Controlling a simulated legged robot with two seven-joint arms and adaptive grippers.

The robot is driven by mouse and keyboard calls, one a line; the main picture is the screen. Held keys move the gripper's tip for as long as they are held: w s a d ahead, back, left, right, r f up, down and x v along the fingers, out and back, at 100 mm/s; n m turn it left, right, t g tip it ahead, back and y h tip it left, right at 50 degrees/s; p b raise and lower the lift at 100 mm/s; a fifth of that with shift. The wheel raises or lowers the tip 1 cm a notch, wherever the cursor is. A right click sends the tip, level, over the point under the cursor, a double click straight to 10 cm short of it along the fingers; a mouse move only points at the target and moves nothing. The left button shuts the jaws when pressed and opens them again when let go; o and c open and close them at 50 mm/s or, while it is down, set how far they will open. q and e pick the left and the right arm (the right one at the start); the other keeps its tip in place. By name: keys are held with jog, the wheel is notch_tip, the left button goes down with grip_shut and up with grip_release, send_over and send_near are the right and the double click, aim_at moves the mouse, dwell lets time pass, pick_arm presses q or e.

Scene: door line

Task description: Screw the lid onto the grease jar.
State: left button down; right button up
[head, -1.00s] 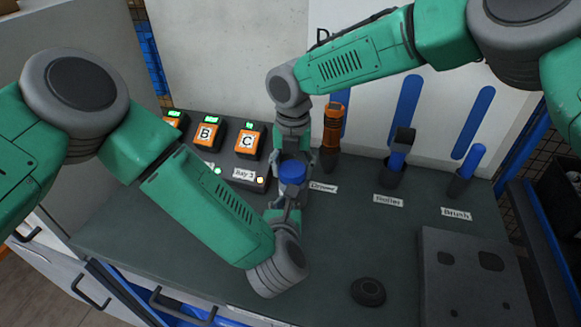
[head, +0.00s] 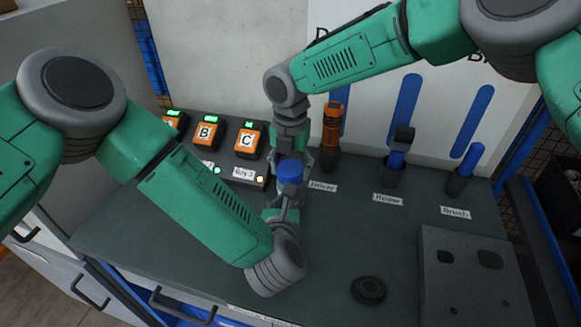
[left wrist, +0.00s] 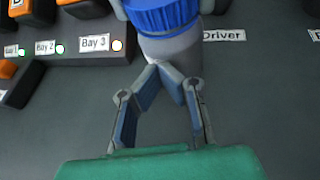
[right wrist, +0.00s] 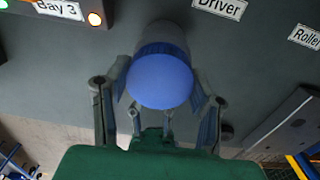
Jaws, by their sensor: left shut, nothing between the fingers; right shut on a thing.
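The grease jar is a pale grey cylinder (left wrist: 178,50) with a ribbed blue lid (left wrist: 160,14) on top; the lid also shows in the head view (head: 290,172) and, from its top, in the right wrist view (right wrist: 160,81). The lid sits against the jar with no clear gap; I cannot tell how tight it is. My right gripper (head: 293,158) reaches down from behind, its fingers on both sides of the lid. My left gripper (left wrist: 170,74) is shut and empty, its fingertips together close to the jar's lower side. I cannot tell whether they touch it.
Orange lettered units stand on a rack (head: 245,172) at the left. The driver (head: 332,130), roller (head: 399,150) and brush (head: 467,168) stand in holders behind and right. A black round part (head: 368,290) lies in front, left of a grey plate (head: 470,285).

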jog(key=shift+a, duration=0.3)
jog(key=o, duration=1.3)
jog(key=shift+a, duration=0.1)
jog(key=shift+d, duration=0.2)
jog(key=shift+r, duration=0.3)
notch_tip(320, 180, up, 4)
jog(key=shift+a+r, duration=0.1)
jog(key=shift+a, duration=0.05)
jog(key=shift+c, duration=0.3)
